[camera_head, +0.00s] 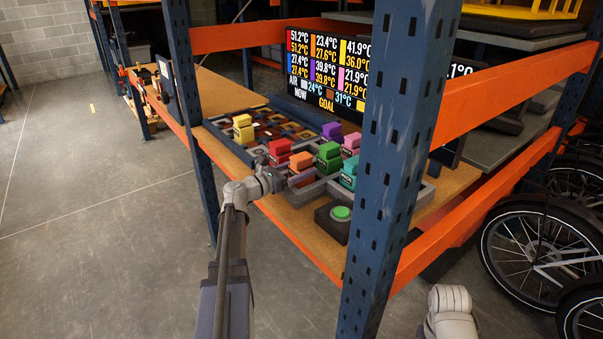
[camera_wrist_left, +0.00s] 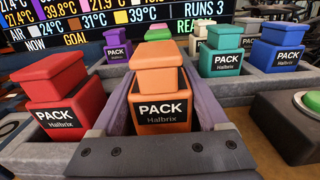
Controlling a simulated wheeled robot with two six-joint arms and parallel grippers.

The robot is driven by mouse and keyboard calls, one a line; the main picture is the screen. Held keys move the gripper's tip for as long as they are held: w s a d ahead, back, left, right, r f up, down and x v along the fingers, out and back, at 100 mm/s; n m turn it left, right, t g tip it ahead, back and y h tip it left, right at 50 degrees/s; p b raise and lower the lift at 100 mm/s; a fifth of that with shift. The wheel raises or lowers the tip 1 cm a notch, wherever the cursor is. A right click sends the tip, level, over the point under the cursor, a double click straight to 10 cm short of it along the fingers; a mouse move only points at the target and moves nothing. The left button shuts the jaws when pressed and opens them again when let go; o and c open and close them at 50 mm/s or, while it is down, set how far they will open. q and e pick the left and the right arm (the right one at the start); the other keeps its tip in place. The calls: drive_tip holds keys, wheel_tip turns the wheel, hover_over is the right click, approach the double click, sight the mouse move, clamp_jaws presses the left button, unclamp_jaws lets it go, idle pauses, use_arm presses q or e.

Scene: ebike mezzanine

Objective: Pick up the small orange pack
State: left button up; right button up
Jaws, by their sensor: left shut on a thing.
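The small orange pack (camera_head: 302,161) stands upright among other coloured packs on the rack shelf. In the left wrist view it (camera_wrist_left: 166,112) shows its black "PACK Halbrix" label between the two fingers. My left gripper (camera_head: 286,174) reaches in from the front and is shut on the orange pack, one finger along each side; it fills the middle of the left wrist view (camera_wrist_left: 160,98). The pack's base is hidden by the gripper, so I cannot tell whether it touches its bay. My right gripper is not in view.
A red pack (camera_head: 279,152) stands close left, a green pack (camera_head: 328,158) and a teal pack (camera_head: 350,174) to the right. Purple (camera_head: 331,132), pink (camera_head: 351,145) and yellow (camera_head: 243,130) packs stand around. A green button (camera_head: 341,213) and a blue rack post (camera_head: 390,150) are at right.

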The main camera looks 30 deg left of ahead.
use_arm(q)
clamp_jaws()
idle(0.4)
wheel_tip(320, 180, up, 10)
drive_tip(key=p, duration=1)
